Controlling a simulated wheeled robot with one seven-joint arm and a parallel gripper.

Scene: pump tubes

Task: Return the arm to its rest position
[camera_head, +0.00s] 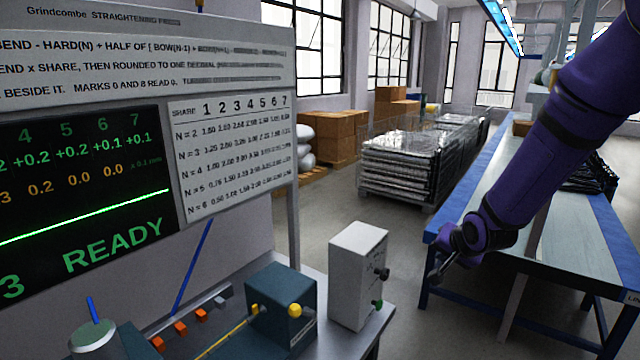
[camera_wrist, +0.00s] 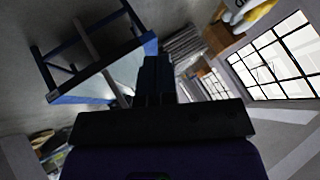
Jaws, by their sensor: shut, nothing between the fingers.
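My purple arm reaches in from the upper right in the head view. My gripper (camera_head: 437,273) hangs at its lower end, in the air right of the bench and in front of the blue-edged table. It is shut and empty. In the wrist view my gripper (camera_wrist: 155,75) points out over the room, with its dark fingers together and nothing between them.
A bench with a dark teal box (camera_head: 283,303), a white control box (camera_head: 358,275) and orange blocks (camera_head: 180,328) stands at the front. A display screen (camera_head: 80,200) reads READY. A blue-edged table (camera_head: 572,230) is at right; stacked crates (camera_head: 405,165) stand behind.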

